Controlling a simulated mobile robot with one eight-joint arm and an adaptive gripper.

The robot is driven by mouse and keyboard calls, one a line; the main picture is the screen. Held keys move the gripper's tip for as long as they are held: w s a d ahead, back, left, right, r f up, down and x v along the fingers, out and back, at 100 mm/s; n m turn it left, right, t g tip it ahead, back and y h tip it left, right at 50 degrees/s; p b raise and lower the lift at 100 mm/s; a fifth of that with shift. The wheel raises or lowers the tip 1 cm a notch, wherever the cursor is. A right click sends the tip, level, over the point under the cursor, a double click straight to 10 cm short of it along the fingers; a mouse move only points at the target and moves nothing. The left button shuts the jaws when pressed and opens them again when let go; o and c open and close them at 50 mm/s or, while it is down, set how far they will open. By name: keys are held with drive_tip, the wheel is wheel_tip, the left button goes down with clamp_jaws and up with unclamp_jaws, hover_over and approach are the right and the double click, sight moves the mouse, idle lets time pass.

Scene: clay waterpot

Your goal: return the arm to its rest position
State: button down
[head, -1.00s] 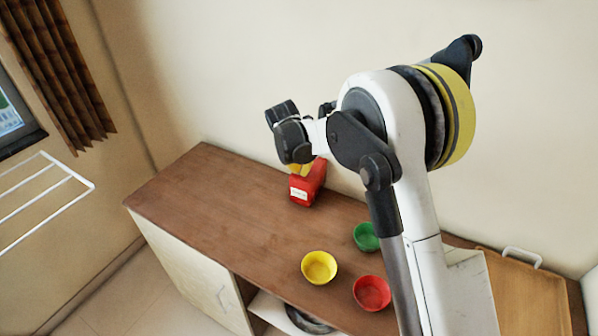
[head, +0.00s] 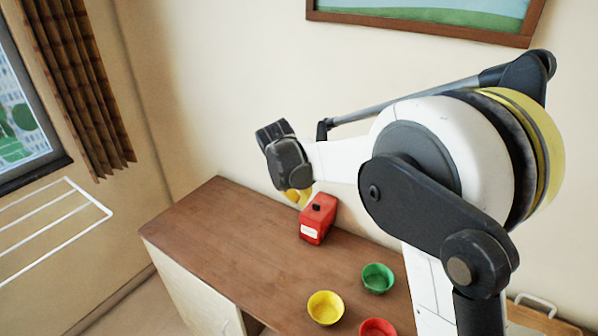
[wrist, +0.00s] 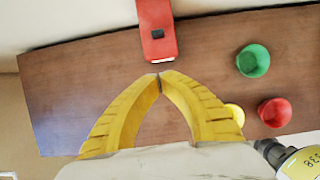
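My arm reaches out above the brown countertop (head: 225,225). My gripper (head: 298,197) hangs at its far end, partly hidden behind the dark wrist in the head view. In the wrist view the two yellow fingers of my gripper (wrist: 160,78) meet at their tips, with nothing seen between them. A red container (head: 316,222) with a white label and a dark top stands on the counter near the gripper in the head view. It also shows beyond the fingertips in the wrist view (wrist: 156,30), apart from them as far as I can tell.
A yellow bowl (head: 325,308), a green bowl (head: 378,279) and a red bowl (head: 378,328) stand on the counter. A framed picture (head: 430,22) hangs on the wall behind. A white rack (head: 55,225) is at the left. The counter's left part is clear.

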drive_tip(key=s+d+r+m+y+b, duration=0.1)
drive_tip(key=s+d+r+m+b, duration=0.2)
drive_tip(key=s+d+r+m, duration=0.35)
drive_tip(key=s+d+f+m+t+b, duration=0.1)
drive_tip(key=s+d+f+m, duration=0.1)
drive_tip(key=s+m, duration=0.5)
drive_tip(key=s+d+f+m+t+y+b, duration=0.1)
drive_tip(key=s+d+f+m+b, duration=0.1)
drive_tip(key=s+d+m, duration=0.3)
drive_tip(key=s+d+f+m+t+b, duration=0.1)
drive_tip(key=s+d+m, duration=0.2)
drive_tip(key=s+m, duration=0.8)
drive_tip(key=shift+s+d+f, duration=0.3)
drive_tip(key=shift+s+f, duration=0.1)
drive_tip(key=shift+s, duration=0.3)
